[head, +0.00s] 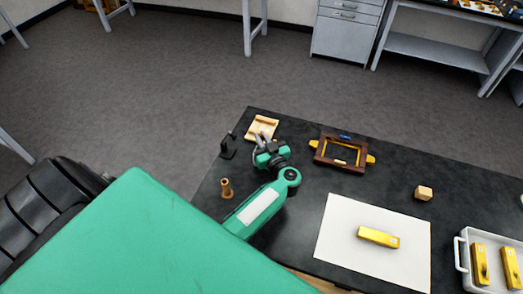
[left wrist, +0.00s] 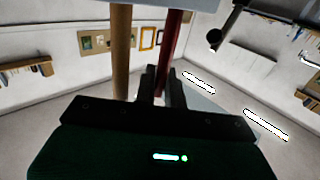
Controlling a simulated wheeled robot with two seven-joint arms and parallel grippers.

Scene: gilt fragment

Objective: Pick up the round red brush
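The red brush (left wrist: 173,40) shows in the left wrist view as a long dark red handle that runs from the top edge down between my left fingers. My left gripper (left wrist: 163,85) has its fingers close together, one on each side of this handle, and looks shut on it. A tan wooden handle (left wrist: 121,50) stands just left of the fingers, outside them. In the head view my left gripper (head: 262,142) is over the table's far left corner, in front of a small light wooden rest (head: 264,123). The brush's head is hidden. My right gripper is out of view.
On the dark table (head: 300,200), a black stand (head: 228,147) and a brown wooden piece (head: 226,188) stand near my left gripper. To the right are a wooden frame (head: 340,153), a white sheet (head: 340,235) with a gold bar (head: 378,237), a small block (head: 424,193) and a white tray (head: 463,257).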

